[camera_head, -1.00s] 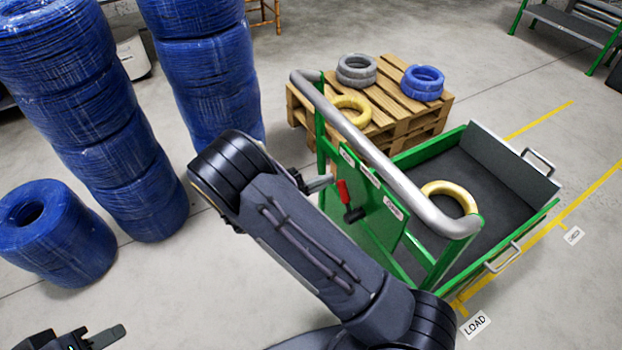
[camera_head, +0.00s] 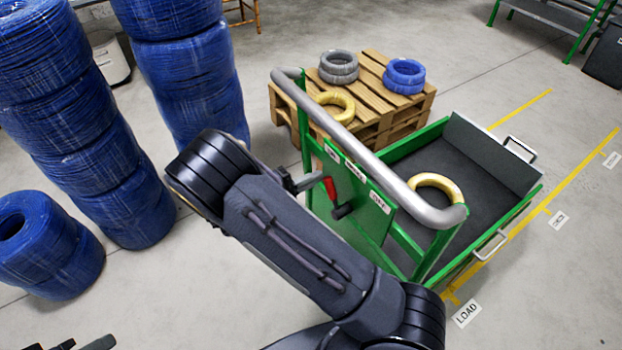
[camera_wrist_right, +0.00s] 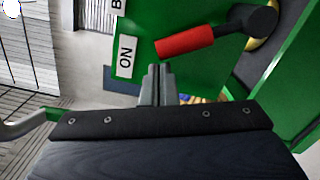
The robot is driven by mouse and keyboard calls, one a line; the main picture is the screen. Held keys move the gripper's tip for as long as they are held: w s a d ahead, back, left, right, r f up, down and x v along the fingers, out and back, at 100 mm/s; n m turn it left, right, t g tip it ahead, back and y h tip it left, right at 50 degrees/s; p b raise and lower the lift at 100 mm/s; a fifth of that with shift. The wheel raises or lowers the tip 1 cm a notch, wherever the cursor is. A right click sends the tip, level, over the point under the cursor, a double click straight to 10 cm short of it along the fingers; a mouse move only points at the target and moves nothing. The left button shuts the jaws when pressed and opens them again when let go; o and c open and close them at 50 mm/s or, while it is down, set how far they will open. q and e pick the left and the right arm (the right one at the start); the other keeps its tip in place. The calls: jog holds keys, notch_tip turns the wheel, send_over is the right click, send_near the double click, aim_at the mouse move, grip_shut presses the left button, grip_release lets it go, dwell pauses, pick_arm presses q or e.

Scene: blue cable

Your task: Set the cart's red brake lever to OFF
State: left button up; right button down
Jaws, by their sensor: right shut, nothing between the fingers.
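The cart's red brake lever (camera_head: 329,188) sits on the green panel (camera_head: 361,222) below the grey push bar. Its black pivot (camera_head: 342,211) is lower right of the red grip, so the lever leans toward the ON end. In the right wrist view the red grip (camera_wrist_right: 185,41) points left, near the ON label (camera_wrist_right: 126,57). The OFF wording is not readable. My right gripper (camera_wrist_right: 157,80) is shut and empty, its tips just beside the red grip; contact cannot be told. It also shows in the head view (camera_head: 314,180). My left gripper (camera_head: 92,344) barely shows at the bottom left.
The cart's tray (camera_head: 470,214) holds a yellow coil (camera_head: 437,186). A pallet (camera_head: 370,110) with several coils stands behind the cart. Tall blue cable stacks (camera_head: 80,130) stand left. Yellow floor lines and bare floor lie on the right.

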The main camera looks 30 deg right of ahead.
aim_at(331, 194)
jog(key=shift+s+r+m+b, duration=0.35)
jog(key=shift+s+m, duration=0.15)
jog(key=shift+m, duration=0.15)
jog(key=shift+s+r+m+b, duration=0.3)
jog(key=shift+s+m, duration=0.2)
jog(key=shift+m, duration=0.15)
jog(key=s+m+b, duration=0.1)
jog(key=s+m, duration=0.1)
jog(key=s+r+m+b, duration=0.1)
jog(key=s+m, duration=0.1)
jog(key=s+m+b, duration=0.1)
jog(key=m, duration=0.1)
jog(key=shift+s+d+r+b, duration=0.2)
jog(key=shift+s+d+b, duration=0.1)
jog(key=shift+s+b, duration=0.1)
jog(key=s+m, duration=0.1)
jog(key=s+m+b, duration=0.1)
jog(key=s+m, duration=0.1)
jog(key=s, duration=0.1)
jog(key=shift+d+f+m+y+b, duration=0.15)
jog(key=shift+f+m+y+b, duration=0.15)
jog(key=shift+b, duration=0.1)
jog(key=w+a+r+p, duration=0.2)
jog(key=a+r+p, duration=0.1)
jog(key=a, duration=0.8)
jog(key=shift+r, duration=0.15)
jog(key=shift+w, duration=0.1)
